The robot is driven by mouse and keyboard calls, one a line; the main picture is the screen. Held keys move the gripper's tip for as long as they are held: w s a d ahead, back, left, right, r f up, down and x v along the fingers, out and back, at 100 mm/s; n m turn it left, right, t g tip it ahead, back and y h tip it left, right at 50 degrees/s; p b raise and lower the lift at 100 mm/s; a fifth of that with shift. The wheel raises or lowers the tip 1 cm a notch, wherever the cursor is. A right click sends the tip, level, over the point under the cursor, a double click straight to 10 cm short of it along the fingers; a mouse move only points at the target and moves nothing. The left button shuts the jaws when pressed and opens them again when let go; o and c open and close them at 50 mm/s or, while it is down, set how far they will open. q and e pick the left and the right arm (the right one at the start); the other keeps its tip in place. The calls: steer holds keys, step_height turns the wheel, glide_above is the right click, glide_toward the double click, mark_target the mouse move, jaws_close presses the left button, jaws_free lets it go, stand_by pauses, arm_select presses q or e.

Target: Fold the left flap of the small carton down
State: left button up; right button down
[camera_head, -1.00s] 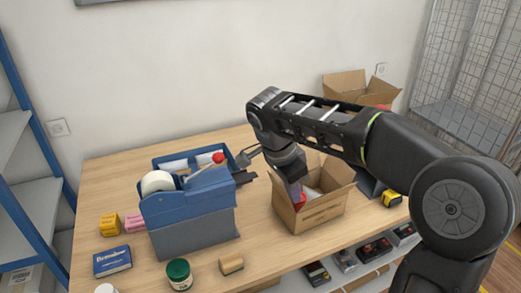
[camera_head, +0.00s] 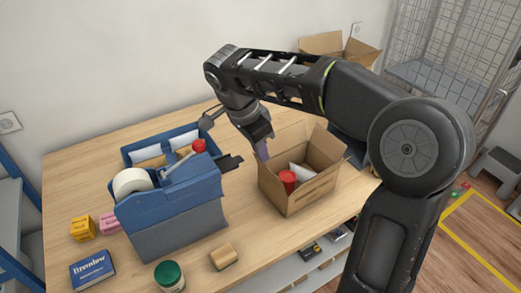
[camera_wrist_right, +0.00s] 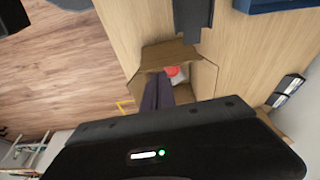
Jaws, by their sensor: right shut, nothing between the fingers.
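The small carton (camera_head: 314,192) stands on the table, open at the top, with a red-lidded item (camera_head: 288,181) and a white roll-like item (camera_head: 300,170) inside. Flaps stand up at its back and right side. The left flap cannot be made out clearly beside my gripper. My right gripper (camera_head: 262,152) is shut and empty, pointing down at the carton's left edge; contact cannot be told. In the right wrist view my fingers (camera_wrist_right: 163,92) reach over the carton (camera_wrist_right: 205,76), covering part of it.
A blue-grey tape dispenser (camera_head: 176,222) and a blue tray (camera_head: 126,157) stand left of the carton. A small tan block (camera_head: 223,257) and a green-lidded jar (camera_head: 170,276) are near the front edge. A larger open carton (camera_head: 340,46) is behind my arm.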

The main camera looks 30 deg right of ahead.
mark_target(270, 170)
steer(key=b+x, duration=0.1)
steer(key=x, duration=0.1)
steer(key=b+x, duration=0.2)
steer(key=x, duration=0.1)
steer(key=b+x, duration=0.1)
steer(key=x, duration=0.1)
steer(key=shift+d, duration=0.45)
steer(key=shift+d+p, duration=0.3)
steer(key=shift+d, duration=0.95)
steer(key=shift+w+d+f+b, duration=0.1)
steer(key=shift+d+f+b, duration=1.85)
steer(key=shift+d+f, duration=0.2)
steer(key=shift+a+f, duration=0.1)
steer(key=shift+f, duration=0.05)
